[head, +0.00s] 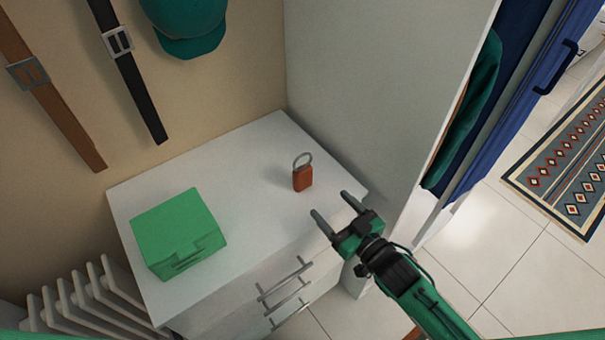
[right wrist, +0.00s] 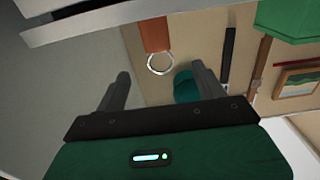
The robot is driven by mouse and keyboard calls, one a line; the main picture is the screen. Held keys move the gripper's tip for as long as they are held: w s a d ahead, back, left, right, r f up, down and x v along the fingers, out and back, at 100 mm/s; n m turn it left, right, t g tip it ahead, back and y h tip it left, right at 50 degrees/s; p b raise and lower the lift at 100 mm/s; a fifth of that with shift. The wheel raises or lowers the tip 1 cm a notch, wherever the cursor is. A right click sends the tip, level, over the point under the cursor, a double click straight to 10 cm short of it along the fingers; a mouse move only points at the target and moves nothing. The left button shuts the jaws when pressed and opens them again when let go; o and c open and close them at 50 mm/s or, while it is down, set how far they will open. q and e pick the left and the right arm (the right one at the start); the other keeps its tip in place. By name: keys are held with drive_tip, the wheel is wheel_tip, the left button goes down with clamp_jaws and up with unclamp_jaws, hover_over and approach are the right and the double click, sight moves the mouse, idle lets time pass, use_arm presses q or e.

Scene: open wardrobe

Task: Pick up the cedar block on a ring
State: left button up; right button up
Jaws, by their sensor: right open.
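The cedar block (head: 302,180), a small reddish-brown block with a metal ring (head: 303,158) at its top, stands upright on the white dresser top (head: 262,150). My right gripper (head: 333,207) is open and empty, its two fingers pointing toward the block from the lower right, with a gap between. In the right wrist view the picture is turned over: the block (right wrist: 154,33) hangs from the top edge, its ring (right wrist: 160,64) seen between the open fingers (right wrist: 161,72). My left gripper is not in view.
A green box (head: 180,230) sits on the dresser's left part. A grey-white panel (head: 375,80) rises at the dresser's right. Belts (head: 130,75) and a teal cap (head: 188,25) hang on the back wall. Drawer handles (head: 285,285) stick out in front. The dresser top around the block is clear.

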approach(306, 174)
drive_tip(key=x, duration=0.4)
drive_tip(key=shift+a+f+p, duration=0.15)
drive_tip(key=shift+a+p, duration=0.2)
drive_tip(key=shift+w+a+r, duration=0.2)
drive_tip(key=shift+w+a, duration=0.05)
drive_tip(key=shift+w, duration=0.15)
drive_tip(key=p+x, duration=0.1)
drive_tip(key=x, duration=0.2)
drive_tip(key=shift+w+r, duration=0.15)
drive_tip(key=shift+w, duration=0.15)
drive_tip(key=shift+w+a, duration=0.3)
drive_tip(key=shift+w, duration=0.05)
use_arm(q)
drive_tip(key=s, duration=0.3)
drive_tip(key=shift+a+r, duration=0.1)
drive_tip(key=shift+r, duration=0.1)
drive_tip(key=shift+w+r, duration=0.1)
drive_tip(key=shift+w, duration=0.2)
use_arm(e)
drive_tip(key=c, duration=1.1)
